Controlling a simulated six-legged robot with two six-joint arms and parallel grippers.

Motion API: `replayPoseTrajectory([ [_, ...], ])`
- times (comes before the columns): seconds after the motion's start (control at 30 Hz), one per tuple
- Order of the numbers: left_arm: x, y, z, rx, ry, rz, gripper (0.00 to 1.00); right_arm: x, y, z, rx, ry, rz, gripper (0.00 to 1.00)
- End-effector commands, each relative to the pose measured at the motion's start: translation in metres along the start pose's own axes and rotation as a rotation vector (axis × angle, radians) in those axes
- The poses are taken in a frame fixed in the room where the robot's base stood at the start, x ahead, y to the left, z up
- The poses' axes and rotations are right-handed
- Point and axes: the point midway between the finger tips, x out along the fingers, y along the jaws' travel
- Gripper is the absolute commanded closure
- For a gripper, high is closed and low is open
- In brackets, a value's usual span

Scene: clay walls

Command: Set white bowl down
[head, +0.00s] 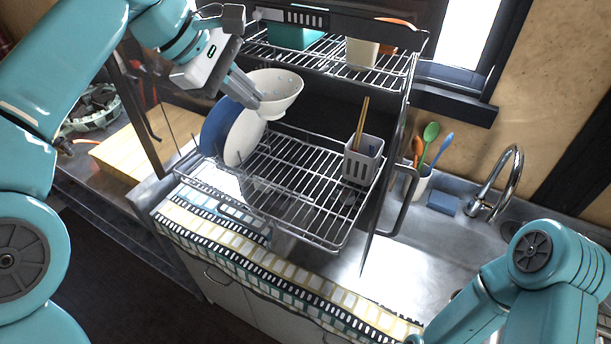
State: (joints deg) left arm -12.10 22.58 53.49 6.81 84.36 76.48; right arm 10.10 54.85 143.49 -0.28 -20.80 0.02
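The white bowl (279,90) is tilted at the back left of the dish rack's lower shelf, above the wire level. My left gripper (250,97) reaches in from the upper left, with its fingers at the bowl's left rim. The fingers look closed on the rim, one of them in front of it. I cannot tell whether bowl and plate touch. My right gripper is out of view; only my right arm shows at lower right.
A grey cutlery holder (361,162) with chopsticks stands on the shelf's right side. The upper shelf (340,68) holds a cream cup (361,53) and a teal container (296,36). The middle of the lower shelf is bare. A utensil cup (419,183) and faucet (503,180) are at right.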

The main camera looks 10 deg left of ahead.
Motion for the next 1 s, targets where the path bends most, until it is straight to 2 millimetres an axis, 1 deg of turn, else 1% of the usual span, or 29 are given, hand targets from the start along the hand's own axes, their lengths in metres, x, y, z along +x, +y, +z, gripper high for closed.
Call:
replayPoseTrajectory([
  [0.07,0.008,-0.008,-0.003,-0.001,0.0,-0.003,1.0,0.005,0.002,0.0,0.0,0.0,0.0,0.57],
  [0.27,0.051,-0.038,-0.02,-0.002,0.0,-0.003,1.0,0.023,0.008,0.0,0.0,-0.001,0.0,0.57],
  [0.4,0.083,-0.057,-0.034,-0.003,0.0,-0.002,1.0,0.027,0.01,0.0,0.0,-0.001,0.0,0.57],
  [0.53,0.109,-0.072,-0.045,-0.002,0.0,-0.003,1.0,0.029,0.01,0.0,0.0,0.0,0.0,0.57],
  [0.63,0.122,-0.078,-0.051,-0.001,0.0,-0.001,1.0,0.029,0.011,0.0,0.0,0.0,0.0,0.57],
  [0.77,0.131,-0.082,-0.055,0.0,0.0,0.0,1.0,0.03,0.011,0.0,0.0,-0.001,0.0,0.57],
  [0.9,0.15,-0.092,-0.064,-0.002,0.0,-0.003,1.0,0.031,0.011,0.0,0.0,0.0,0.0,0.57],
  [1.0,0.159,-0.096,-0.067,-0.001,-0.001,-0.001,1.0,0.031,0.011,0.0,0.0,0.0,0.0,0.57],
])
